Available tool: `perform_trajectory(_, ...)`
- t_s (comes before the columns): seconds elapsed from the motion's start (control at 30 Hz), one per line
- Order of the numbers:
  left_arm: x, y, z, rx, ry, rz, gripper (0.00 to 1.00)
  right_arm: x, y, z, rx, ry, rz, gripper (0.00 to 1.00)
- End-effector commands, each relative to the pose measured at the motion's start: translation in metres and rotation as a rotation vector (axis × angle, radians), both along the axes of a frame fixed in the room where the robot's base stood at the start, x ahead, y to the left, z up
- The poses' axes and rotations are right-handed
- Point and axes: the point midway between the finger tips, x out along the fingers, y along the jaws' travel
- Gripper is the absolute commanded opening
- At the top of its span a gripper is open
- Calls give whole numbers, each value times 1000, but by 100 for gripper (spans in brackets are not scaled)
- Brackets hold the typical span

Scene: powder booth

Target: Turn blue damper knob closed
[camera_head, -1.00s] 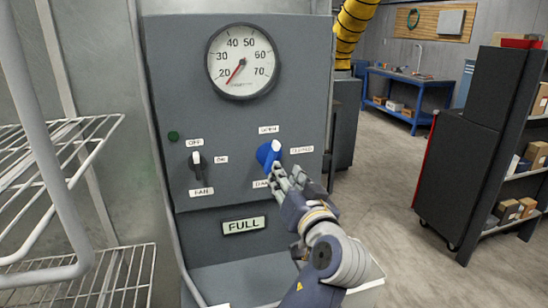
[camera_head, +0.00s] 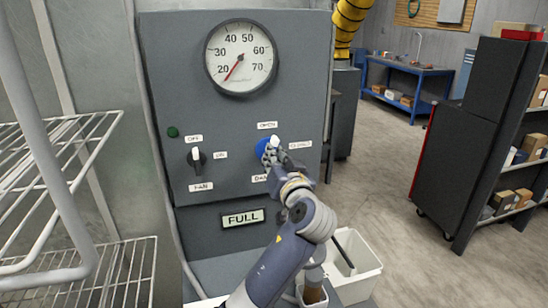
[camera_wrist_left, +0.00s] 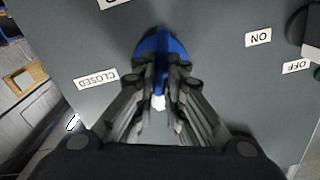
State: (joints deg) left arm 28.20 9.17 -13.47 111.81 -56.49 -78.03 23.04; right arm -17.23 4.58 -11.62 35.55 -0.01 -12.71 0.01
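The blue damper knob (camera_head: 262,150) is on the grey panel, right of centre. Its white tip points up, slightly right, near the OPEN label (camera_head: 267,125); the CLOSED label (camera_head: 300,145) is to its right. My left gripper (camera_head: 270,154) reaches the knob from the lower right and hides part of it. In the left wrist view, the knob's blue ridge (camera_wrist_left: 161,66) stands between the gripper's two fingers (camera_wrist_left: 162,88), which appear closed against its sides. The white tip shows below the fingertips there. My right gripper is not in view.
A fan knob (camera_head: 196,159) sits left on the panel (camera_head: 180,80), below a gauge (camera_head: 241,58). A lit FULL sign (camera_head: 243,218) is underneath. A wire rack (camera_head: 70,200) stands at left. A white bin (camera_head: 362,272) is at lower right, with open floor beyond.

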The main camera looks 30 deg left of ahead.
Motion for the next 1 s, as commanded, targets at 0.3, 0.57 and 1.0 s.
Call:
perform_trajectory(0.3,0,0,0,4,6,-1,0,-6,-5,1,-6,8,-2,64)
perform_trajectory(0.57,0,0,2,60,72,0,0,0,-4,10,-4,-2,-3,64)
perform_trajectory(1.0,1,-1,3,305,360,0,0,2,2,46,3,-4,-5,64)
